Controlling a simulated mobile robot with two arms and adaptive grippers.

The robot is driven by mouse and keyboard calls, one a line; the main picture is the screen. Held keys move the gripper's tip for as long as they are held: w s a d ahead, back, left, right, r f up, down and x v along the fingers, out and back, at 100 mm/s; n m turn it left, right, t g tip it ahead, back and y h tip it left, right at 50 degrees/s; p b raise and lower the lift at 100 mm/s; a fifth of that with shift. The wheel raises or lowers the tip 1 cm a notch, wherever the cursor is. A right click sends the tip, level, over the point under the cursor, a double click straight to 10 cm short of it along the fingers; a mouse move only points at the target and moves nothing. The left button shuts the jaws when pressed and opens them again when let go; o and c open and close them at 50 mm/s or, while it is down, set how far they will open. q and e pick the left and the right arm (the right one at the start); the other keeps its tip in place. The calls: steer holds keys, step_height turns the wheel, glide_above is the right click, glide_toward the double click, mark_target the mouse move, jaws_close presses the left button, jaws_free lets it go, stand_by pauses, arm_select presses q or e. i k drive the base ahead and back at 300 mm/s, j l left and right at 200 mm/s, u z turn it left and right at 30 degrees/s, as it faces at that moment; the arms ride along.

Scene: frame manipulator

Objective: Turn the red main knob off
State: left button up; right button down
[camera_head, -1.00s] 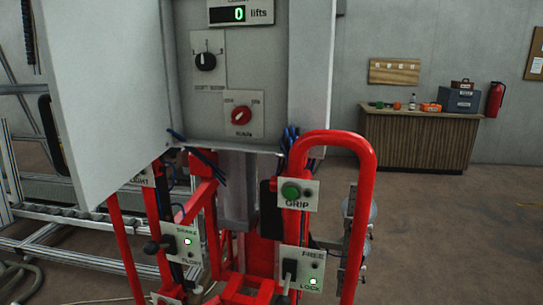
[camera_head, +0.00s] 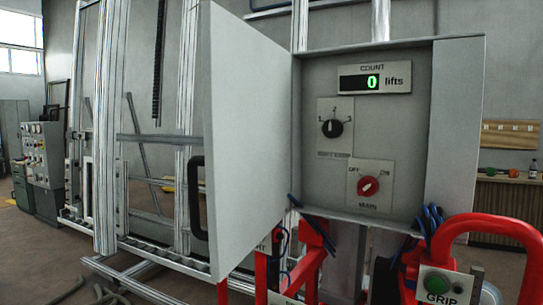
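The red main knob (camera_head: 368,186) sits on a light plate marked OFF at its left, ON at its right and MAIN below. Its pointer is too small to read with certainty, though it seems tilted toward the ON side. The plate is inside an open grey control box (camera_head: 410,150), below a black selector knob (camera_head: 332,128) and a COUNT display (camera_head: 374,80) reading 0 lifts. The box door (camera_head: 250,140) stands open to the left, with a black handle (camera_head: 195,198). Neither of my grippers is in view.
A red tubular frame with a green GRIP button (camera_head: 437,283) stands below right of the box. Blue cables (camera_head: 432,222) hang at its lower edge. Metal framing (camera_head: 108,130) and a grey-green control cabinet (camera_head: 42,165) stand at left. A wooden counter (camera_head: 505,210) is at right.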

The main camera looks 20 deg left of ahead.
mark_target(368, 186)
steer(key=i+j+z, duration=0.15)
steer(key=j+z, duration=0.15)
steer(key=j, duration=0.75)
steer(key=j+z, duration=0.35)
steer(key=j, duration=0.75)
